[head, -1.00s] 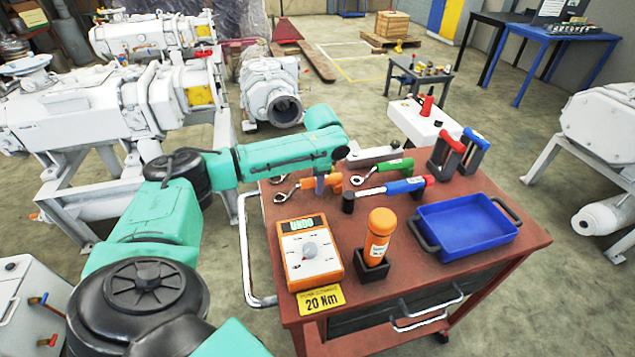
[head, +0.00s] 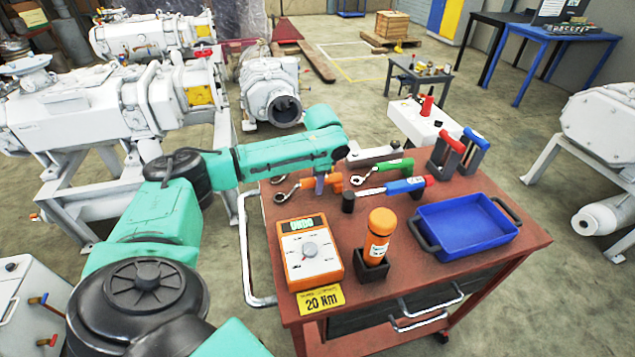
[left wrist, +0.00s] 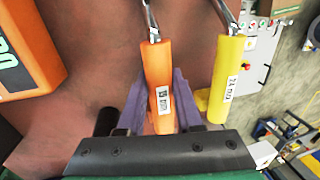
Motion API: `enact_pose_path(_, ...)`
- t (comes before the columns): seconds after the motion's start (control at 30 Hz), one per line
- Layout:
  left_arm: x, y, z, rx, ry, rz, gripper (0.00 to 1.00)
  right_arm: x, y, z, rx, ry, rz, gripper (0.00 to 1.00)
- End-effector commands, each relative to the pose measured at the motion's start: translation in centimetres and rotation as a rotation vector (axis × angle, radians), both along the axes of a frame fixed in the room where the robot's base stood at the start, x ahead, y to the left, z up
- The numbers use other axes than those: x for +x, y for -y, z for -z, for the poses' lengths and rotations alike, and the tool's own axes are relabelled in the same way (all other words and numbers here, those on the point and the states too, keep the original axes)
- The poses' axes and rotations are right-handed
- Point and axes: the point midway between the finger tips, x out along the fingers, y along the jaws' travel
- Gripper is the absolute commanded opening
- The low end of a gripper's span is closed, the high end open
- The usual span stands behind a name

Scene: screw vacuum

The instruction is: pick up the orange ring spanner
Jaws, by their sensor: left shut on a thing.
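The orange ring spanner (head: 331,181) lies on the red-brown trolley top, its metal ring end toward the left in the head view. Its orange handle (left wrist: 158,88) fills the space between my purple fingers in the left wrist view. My left gripper (head: 319,185) comes down from above and is shut on this handle. I cannot tell a gap between spanner and trolley top. My right gripper is in neither view.
A yellow-handled spanner (left wrist: 227,80) lies close beside the orange one. A green-handled spanner (head: 388,170), a red and blue tool (head: 405,187), an orange meter (head: 309,253), an orange bottle (head: 381,232) and a blue tray (head: 468,228) share the trolley top (head: 428,290).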

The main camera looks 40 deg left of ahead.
Motion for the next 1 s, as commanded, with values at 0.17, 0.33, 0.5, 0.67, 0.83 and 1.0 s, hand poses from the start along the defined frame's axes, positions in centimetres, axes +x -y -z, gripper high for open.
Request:
enact_pose_path(0.17, 0.0, 0.0, -0.1, 0.000, 0.002, -0.001, 0.00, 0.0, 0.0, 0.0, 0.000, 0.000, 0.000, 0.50)
enact_pose_path(0.33, 0.0, 0.0, -0.1, 0.000, 0.001, 0.000, 0.00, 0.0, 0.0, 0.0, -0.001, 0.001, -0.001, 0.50)
enact_pose_path(0.5, 0.1, 0.0, -1.1, -0.001, 0.005, 0.000, 0.00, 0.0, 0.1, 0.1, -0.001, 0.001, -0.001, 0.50)
enact_pose_path(0.67, 0.1, 0.0, -4.1, 0.000, 0.006, 0.000, 0.00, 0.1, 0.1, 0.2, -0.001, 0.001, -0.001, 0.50)
enact_pose_path(0.83, 0.2, 0.0, -8.9, -0.002, 0.008, -0.001, 0.00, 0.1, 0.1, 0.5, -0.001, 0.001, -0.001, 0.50)
enact_pose_path(1.0, 0.2, 0.1, -14.0, -0.002, 0.006, 0.000, 0.00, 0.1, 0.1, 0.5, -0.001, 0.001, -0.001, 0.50)
